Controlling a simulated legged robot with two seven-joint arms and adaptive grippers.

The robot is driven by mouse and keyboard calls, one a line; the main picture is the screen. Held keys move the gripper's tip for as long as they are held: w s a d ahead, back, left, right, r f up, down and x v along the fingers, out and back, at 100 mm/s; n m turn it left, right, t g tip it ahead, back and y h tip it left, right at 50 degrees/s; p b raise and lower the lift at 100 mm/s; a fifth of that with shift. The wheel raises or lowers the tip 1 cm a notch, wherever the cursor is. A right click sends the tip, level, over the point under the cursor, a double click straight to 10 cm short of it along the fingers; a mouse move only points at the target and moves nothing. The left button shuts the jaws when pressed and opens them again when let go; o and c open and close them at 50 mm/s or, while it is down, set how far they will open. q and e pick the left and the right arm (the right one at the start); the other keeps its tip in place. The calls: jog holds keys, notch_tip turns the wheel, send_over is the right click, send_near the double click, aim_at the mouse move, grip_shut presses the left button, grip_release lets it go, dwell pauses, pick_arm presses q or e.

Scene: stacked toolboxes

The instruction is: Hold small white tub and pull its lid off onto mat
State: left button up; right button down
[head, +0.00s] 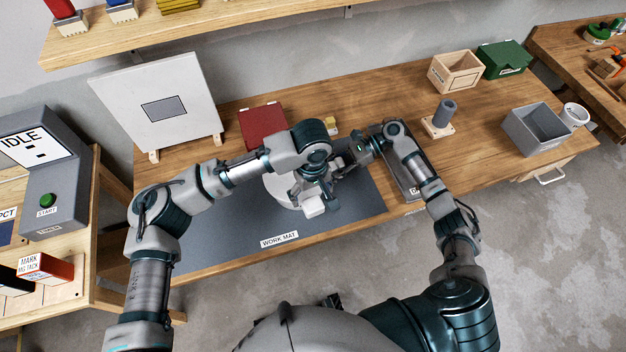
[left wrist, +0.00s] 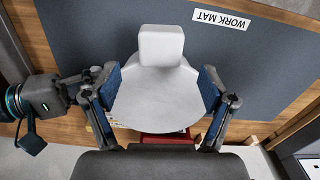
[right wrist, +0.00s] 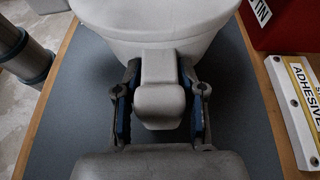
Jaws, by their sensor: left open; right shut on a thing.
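The small white tub (right wrist: 170,30) stands on the grey work mat (head: 350,205). Its round pale top (left wrist: 155,95), seen from above in the left wrist view, has a blocky white tab (left wrist: 161,45) on the side nearest the mat's label. My left gripper (left wrist: 155,88) is open above the tub, its blue-padded fingers on either side of the round top. My right gripper (right wrist: 160,100) is shut on the tub's block-shaped grip (right wrist: 160,105), which sticks out from its side. In the head view my left arm hides much of the tub.
The mat's front left part is clear. A white board (head: 158,100) stands at the back left.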

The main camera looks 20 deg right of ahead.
aim_at(312, 201)
pick_arm(q)
notch_tip(312, 201, down, 5)
jog(key=shift+f, duration=0.1)
dwell(0.3)
jog(key=c, duration=1.4)
